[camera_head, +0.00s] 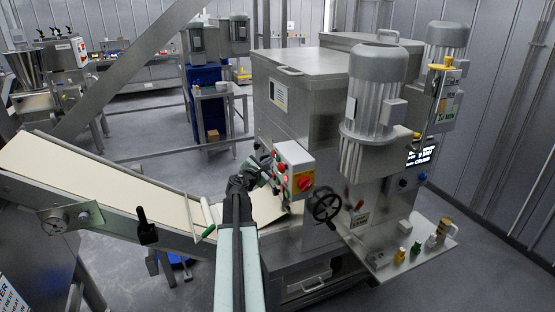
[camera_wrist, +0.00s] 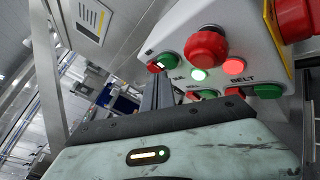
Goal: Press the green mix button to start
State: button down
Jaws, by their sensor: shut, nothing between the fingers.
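A white control box (camera_head: 294,162) is mounted on the side of the steel mixing machine. Another green button (camera_wrist: 268,91) sits by the label BELT. I cannot read the label beside the left green button. My gripper (camera_head: 265,167) is shut and empty at the box's button face. Its fingers (camera_wrist: 157,88) point at the left green button; I cannot tell whether they touch it.
A red knob on yellow (camera_head: 304,182) is on the box's near side. A black handwheel (camera_head: 326,207) stands out below it. A sloping conveyor (camera_head: 110,190) runs to the left under my arm. A shelf (camera_head: 385,262) with small items is at the right.

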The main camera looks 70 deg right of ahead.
jog(key=shift+w, duration=0.1)
jog(key=w+a, duration=0.3)
jog(key=shift+w, duration=0.35)
dwell(0.4)
